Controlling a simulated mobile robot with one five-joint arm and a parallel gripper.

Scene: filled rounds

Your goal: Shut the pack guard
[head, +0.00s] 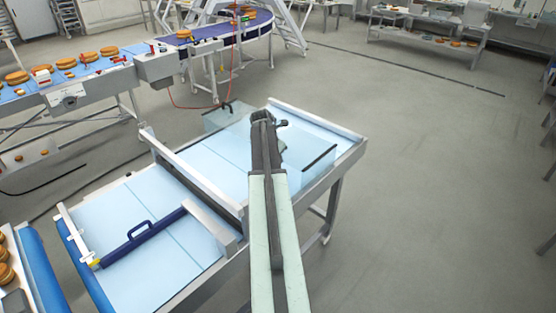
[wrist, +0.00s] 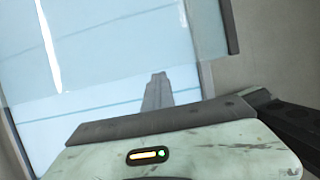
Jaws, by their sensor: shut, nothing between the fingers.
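A clear panelled guard (head: 314,172) with dark edging stands around the far part of a steel-framed table with a light blue top (head: 215,148). I take it for the pack guard; I cannot tell how far open it is. My arm reaches from the bottom of the head view, and my gripper (head: 265,118) is over the far part of the table, overlapping the guard in the picture. My gripper (wrist: 157,88) is shut and empty in the wrist view, above a pale blue surface (wrist: 100,75). My arm hides part of the guard. Contact cannot be told.
A dark blue bar with a loop handle (head: 143,236) lies across the near table section. A steel crossbar (head: 190,172) divides the table. A conveyor with round buns (head: 66,62) runs at the upper left. The floor to the right (head: 430,190) is clear.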

